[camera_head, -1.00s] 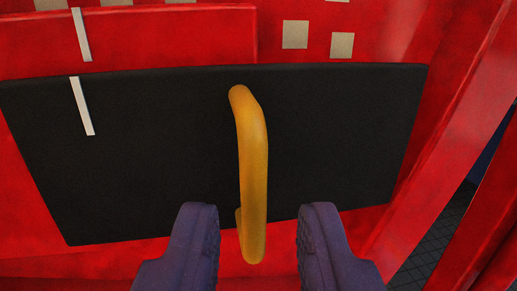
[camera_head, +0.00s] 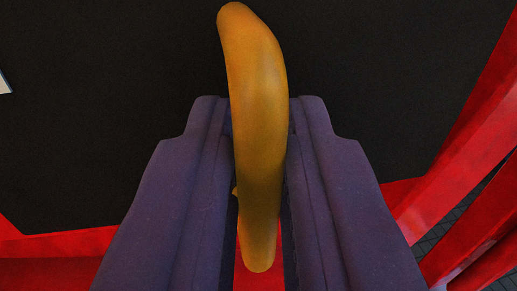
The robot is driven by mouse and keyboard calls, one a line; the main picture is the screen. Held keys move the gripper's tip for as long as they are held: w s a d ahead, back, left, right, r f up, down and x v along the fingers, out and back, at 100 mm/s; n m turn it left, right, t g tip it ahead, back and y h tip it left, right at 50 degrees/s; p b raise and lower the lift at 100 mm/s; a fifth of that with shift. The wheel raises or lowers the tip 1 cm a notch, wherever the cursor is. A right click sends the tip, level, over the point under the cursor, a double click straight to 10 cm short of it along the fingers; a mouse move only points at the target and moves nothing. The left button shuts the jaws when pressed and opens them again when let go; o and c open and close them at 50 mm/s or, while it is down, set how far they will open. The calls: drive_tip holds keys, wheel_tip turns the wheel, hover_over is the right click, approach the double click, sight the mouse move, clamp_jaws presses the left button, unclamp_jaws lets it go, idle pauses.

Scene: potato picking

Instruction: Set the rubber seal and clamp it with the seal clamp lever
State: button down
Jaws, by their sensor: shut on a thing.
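I take the black panel to be the rubber seal, but cannot tell for sure. My gripper (camera_head: 260,130), with two purple fingers, is shut on the yellow handle, one finger on each side. The handle's upper end reaches above the fingertips and its lower end shows between the fingers. No seal clamp lever can be told apart from this handle. The fingers hide part of the panel's lower edge.
Red framework (camera_head: 60,245) runs below the panel. A slanted red beam (camera_head: 465,165) rises close on the right, with dark tiled floor (camera_head: 465,240) showing beyond it. A bit of a white strip (camera_head: 4,84) shows at the left edge.

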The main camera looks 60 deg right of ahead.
drive_tip(key=shift+s+d, duration=0.15)
drive_tip(key=shift+s, duration=0.05)
drive_tip(key=c, duration=1.3)
unclamp_jaws()
drive_tip(key=shift+w, duration=0.1)
drive_tip(key=p+v, duration=0.1)
drive_tip(key=v, duration=0.7)
